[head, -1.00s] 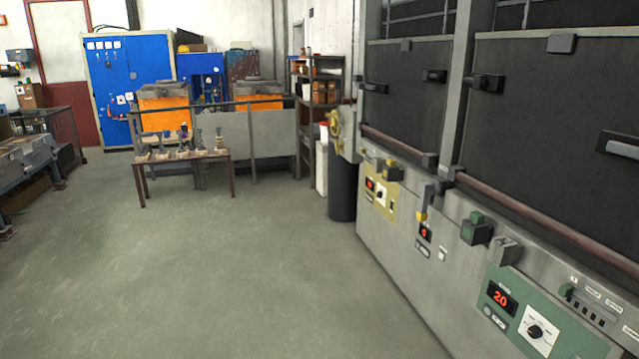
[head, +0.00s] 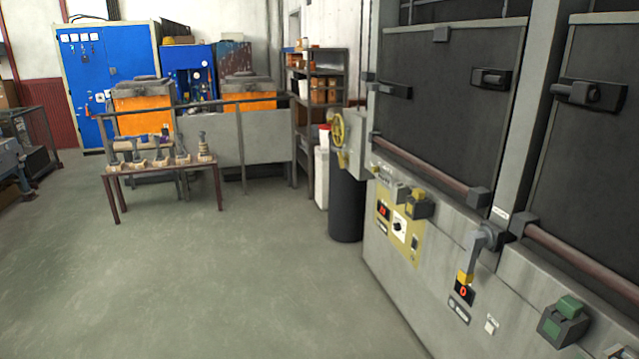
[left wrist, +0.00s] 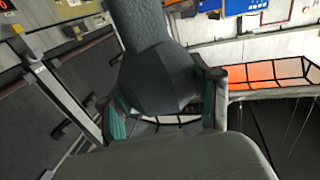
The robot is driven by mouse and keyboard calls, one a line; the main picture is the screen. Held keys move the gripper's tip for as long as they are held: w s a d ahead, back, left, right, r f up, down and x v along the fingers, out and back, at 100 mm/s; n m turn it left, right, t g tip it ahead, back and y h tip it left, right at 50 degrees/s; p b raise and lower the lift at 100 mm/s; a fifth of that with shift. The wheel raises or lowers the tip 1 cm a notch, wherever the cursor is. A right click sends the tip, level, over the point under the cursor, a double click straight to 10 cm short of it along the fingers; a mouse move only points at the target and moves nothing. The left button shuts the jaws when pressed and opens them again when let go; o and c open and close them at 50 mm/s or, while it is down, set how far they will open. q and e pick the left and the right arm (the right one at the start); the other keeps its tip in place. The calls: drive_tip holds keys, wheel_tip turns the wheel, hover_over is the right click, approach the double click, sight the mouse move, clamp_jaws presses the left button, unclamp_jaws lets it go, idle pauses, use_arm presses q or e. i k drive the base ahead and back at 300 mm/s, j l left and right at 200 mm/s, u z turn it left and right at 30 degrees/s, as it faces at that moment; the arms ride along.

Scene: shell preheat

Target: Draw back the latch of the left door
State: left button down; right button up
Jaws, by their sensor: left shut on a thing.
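The left door (head: 445,120) is a dark panel in the furnace front on the right of the head view. It looks shut. A black latch (head: 490,78) sits near its upper right edge, and another black fitting (head: 395,90) is at its left edge. The right door (head: 570,170) beside it has its own latch (head: 590,95). In the left wrist view my left gripper (left wrist: 165,110) is shut on a dark grey, faceted shell-like piece (left wrist: 165,80), with green finger pads at its sides. No gripper shows in the head view, and none is at the latches. My right gripper is out of view.
A control panel front (head: 405,265) with a yellow-handled lever (head: 475,255) runs below the doors. A low table (head: 160,170) with several small shell pieces stands at the left. A black bin (head: 346,208) stands by the furnace's far end. The floor (head: 250,280) before the furnace is clear.

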sight(373, 87)
drive_tip(key=i, duration=1.15)
drive_tip(key=i+u, duration=0.1)
drive_tip(key=i, duration=1.05)
drive_tip(key=i+l, duration=0.2)
drive_tip(key=i, duration=0.95)
drive_tip(key=i+u, duration=0.3)
drive_tip(key=k, duration=0.1)
